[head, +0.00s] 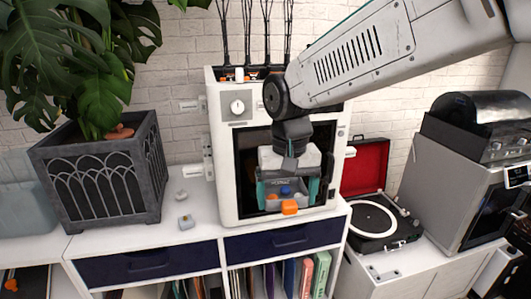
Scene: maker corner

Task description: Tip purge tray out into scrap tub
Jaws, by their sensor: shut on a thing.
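My gripper (288,193), with two teal fingers, is in front of the dark opening of a white printer-like machine (226,165). It is shut on a small grey tray, which I take as the purge tray (270,201). The tray has an orange piece (290,207) at its front and a small blue piece (285,190) showing inside it. It looks roughly level; other contents are too small to tell. A pale, translucent tub (22,215) stands at the far left edge, partly cut off; it may be the scrap tub. The gripper is well to its right.
A dark planter (100,170) with a large-leaved plant stands between the tub and the machine. Small light pieces (186,221) lie on the white cabinet top. An open red-lidded record player (375,222) and a grey machine (460,180) are at right.

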